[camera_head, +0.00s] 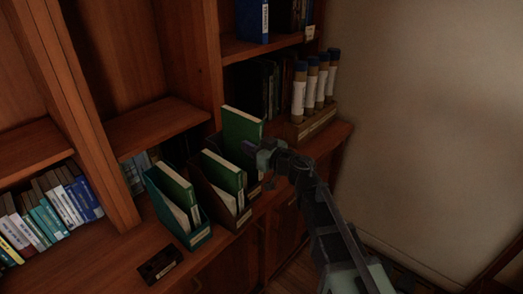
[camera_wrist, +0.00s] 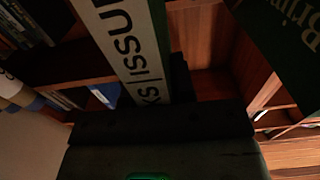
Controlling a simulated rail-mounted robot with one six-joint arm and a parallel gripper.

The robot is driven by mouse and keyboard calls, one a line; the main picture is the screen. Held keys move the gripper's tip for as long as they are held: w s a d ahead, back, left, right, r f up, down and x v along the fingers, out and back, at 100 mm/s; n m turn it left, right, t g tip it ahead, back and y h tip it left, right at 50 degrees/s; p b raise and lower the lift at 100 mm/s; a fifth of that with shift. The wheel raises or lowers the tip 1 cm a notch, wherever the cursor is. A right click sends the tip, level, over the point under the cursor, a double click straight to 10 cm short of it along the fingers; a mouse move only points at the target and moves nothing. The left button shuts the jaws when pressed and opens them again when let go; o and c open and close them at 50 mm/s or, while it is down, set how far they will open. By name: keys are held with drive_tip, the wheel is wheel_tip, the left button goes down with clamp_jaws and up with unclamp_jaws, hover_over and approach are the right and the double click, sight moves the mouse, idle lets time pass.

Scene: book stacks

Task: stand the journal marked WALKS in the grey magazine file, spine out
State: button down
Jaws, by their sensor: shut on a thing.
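My gripper (camera_head: 256,149) is shut on a green journal (camera_head: 240,130) with pale page edges. In the wrist view the held journal (camera_wrist: 132,40) shows a white spine with green borders, facing the camera. Its lettering reads "…ks | issu…", and the rest is cut off. The journal is roughly upright, above a dark grey magazine file (camera_head: 254,187) at the right end of a row of files. That file is mostly hidden by its neighbour and my gripper. I cannot tell whether the journal's lower end is inside it.
A brown file (camera_head: 228,215) and a teal file (camera_head: 193,238), each holding a green journal, stand close on the left. A box of capped tubes (camera_head: 318,124) stands behind on the right. A small dark tray (camera_head: 160,265) lies near the ledge's front. Upright books (camera_head: 45,215) fill the left shelf.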

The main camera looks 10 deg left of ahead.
sight(244, 154)
drive_tip(key=a+f+b, duration=0.1)
drive_tip(key=w+a+f+b, duration=0.1)
drive_tip(key=a+f+b, duration=0.1)
drive_tip(key=shift+w+a+f+b, duration=0.15)
drive_tip(key=shift+w+f+b, duration=0.15)
drive_tip(key=shift+w+f, duration=0.1)
drive_tip(key=shift+f+b, duration=0.55)
drive_tip(key=shift+b, duration=0.05)
drive_tip(key=c, duration=0.9)
unclamp_jaws()
drive_tip(key=shift+c, duration=0.8)
drive_tip(key=shift+s, duration=0.1)
